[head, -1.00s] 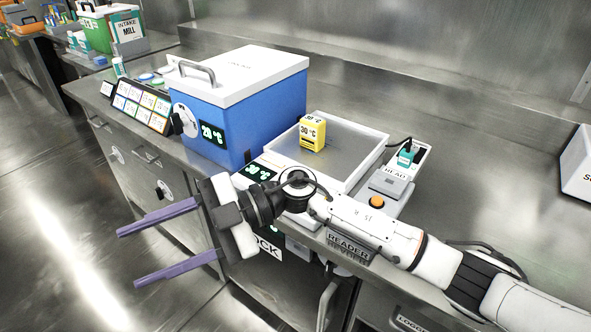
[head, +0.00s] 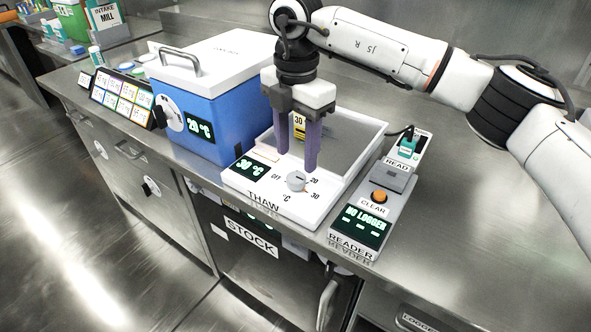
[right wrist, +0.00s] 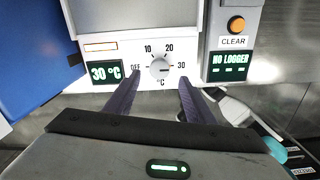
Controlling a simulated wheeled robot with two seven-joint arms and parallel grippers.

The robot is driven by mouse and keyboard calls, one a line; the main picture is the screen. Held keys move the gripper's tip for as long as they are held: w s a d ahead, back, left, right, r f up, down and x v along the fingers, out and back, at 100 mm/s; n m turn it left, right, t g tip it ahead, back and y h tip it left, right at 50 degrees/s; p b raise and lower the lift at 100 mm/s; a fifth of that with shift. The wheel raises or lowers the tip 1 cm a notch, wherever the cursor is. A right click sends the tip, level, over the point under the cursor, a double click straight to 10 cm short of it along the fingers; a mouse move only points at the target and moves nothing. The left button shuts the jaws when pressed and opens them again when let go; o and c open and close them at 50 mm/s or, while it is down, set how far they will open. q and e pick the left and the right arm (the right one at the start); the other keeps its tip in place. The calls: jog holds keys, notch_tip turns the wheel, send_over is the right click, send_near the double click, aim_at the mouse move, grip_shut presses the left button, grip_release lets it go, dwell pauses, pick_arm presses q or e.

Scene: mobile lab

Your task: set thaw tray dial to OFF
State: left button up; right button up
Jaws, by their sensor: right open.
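The thaw tray (head: 232,182) is a white unit with a shallow steel-floored tray. Its display (head: 251,166) reads 30 °C. Its round dial (head: 297,181) sits on the front panel among marks OFF, 10, 20 and 30; it also shows in the right wrist view (right wrist: 159,67), its pointer seemingly toward 30. My right gripper (head: 296,160) is open and empty, its purple fingers pointing down just above and behind the dial in the head view. In the right wrist view the fingertips (right wrist: 160,78) lie on either side of the dial, apart from it. My left gripper is not in view.
A blue box with a white lid (head: 215,60) and its own dial stands left of the tray. A reader (head: 368,215) showing NO LOGGER stands close on the right. A yellow block (head: 299,124) sits in the tray behind my fingers. The counter at far right is clear.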

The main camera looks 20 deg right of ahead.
aim_at(296, 177)
notch_tip(296, 177, down, 6)
dwell(0.4)
jog(key=c, duration=1.1)
jog(key=shift+o, duration=0.2)
